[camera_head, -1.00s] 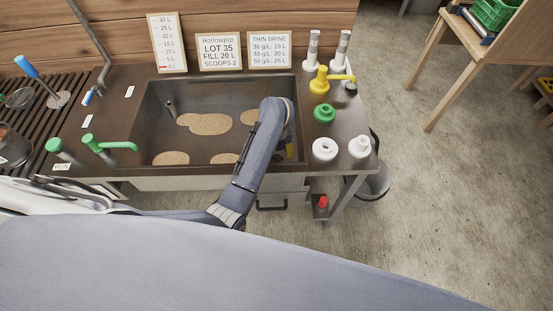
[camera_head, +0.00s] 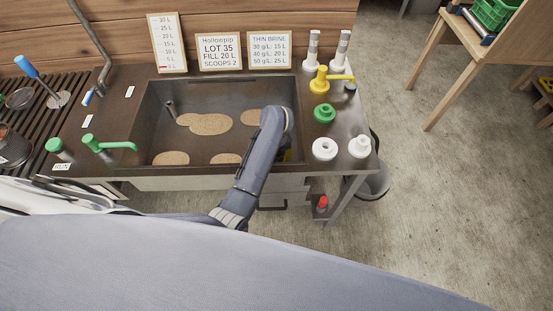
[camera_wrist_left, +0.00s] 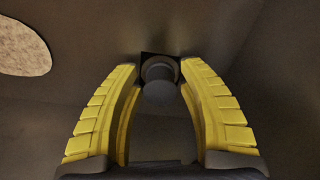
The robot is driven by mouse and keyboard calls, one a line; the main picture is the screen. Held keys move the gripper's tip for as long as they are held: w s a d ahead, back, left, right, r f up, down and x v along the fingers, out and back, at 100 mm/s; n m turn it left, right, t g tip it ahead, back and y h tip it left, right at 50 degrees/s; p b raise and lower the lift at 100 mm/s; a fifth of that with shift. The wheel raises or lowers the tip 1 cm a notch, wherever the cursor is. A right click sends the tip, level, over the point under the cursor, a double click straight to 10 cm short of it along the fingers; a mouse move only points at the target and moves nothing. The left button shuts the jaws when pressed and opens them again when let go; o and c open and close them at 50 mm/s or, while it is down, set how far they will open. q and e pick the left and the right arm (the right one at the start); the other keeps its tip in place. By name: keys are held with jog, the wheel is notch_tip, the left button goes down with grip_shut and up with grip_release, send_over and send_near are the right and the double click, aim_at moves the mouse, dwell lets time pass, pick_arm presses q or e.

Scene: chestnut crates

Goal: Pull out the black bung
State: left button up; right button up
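The black bung (camera_wrist_left: 159,76) shows in the left wrist view as a dark round knob in front of a dark square patch on the sink surface. My left gripper (camera_wrist_left: 160,68) has its two yellow fingers apart, one on each side of the bung, with the tips close to it; I cannot tell whether they touch it. In the head view my left gripper (camera_head: 287,155) is down in the right part of the dark sink (camera_head: 215,87), mostly hidden by my arm. The bung is hidden there. My right gripper is not in view.
Tan patches (camera_head: 210,124) lie on the sink floor, and a short post (camera_head: 170,107) stands at its back left. A green tap (camera_head: 110,145) reaches over the left rim. On the right ledge are a yellow tap (camera_head: 321,80), a green fitting (camera_head: 324,113) and white fittings (camera_head: 324,149).

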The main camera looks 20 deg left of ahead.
pick_arm(q)
grip_shut()
jog(key=c, duration=0.6)
grip_release()
grip_shut()
jog(key=shift+r, duration=0.65)
jog(key=shift+o, duration=1)
grip_release()
grip_shut()
